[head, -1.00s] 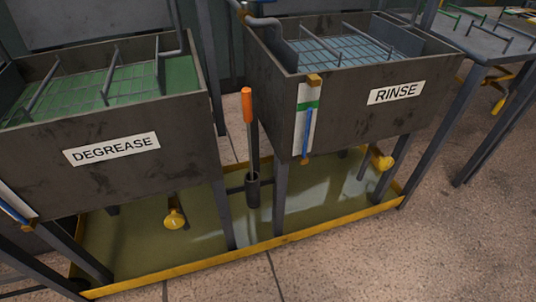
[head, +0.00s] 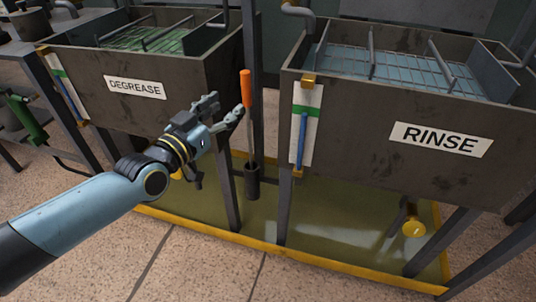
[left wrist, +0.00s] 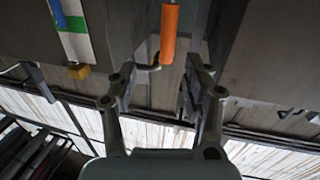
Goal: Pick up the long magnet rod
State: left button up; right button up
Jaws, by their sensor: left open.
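The long magnet rod (head: 246,90) stands upright between the two tanks. It has an orange handle and a thin grey shaft, and its lower end sits in a dark tube holder (head: 252,182). My left gripper (head: 224,108) is open and empty, just left of the orange handle in the head view. In the left wrist view the orange handle (left wrist: 169,34) shows beyond the open fingertips (left wrist: 160,72), roughly in line with the gap between them. I cannot tell how far apart they are. My right gripper is not in view.
The DEGREASE tank (head: 180,90) stands behind my left arm, the RINSE tank (head: 365,125) to the right. A strip with a blue tube (head: 303,135) hangs on the RINSE tank's corner. A yellow-edged drip tray (head: 335,266) lies below. The floor in front is clear.

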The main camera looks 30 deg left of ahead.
aim_at(243, 92)
pick_arm(q)
jog(key=w, duration=0.1)
jog(key=w+b, duration=0.1)
jog(key=w, duration=0.1)
jog(key=w+b, duration=0.1)
jog(key=w, duration=0.1)
jog(key=shift+w+a+f, duration=0.1)
jog(key=shift+a+f, duration=0.1)
jog(key=shift+f, duration=0.15)
jog(key=shift+w, duration=0.35)
jog(key=shift+w+a+b, duration=0.15)
jog(key=shift+w+b, duration=0.15)
jog(key=shift+b, duration=0.1)
jog(key=w, duration=0.1)
jog(key=w+b, duration=0.2)
jog(key=shift+w+a+f, duration=0.25)
jog(key=shift+w+a, duration=0.1)
jog(key=shift+w, duration=0.05)
jog(key=shift+w+b, duration=0.3)
jog(key=shift+r, duration=0.25)
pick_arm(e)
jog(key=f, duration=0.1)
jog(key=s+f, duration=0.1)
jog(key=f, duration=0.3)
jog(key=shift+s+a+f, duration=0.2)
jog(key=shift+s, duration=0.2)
pick_arm(q)
grip_shut()
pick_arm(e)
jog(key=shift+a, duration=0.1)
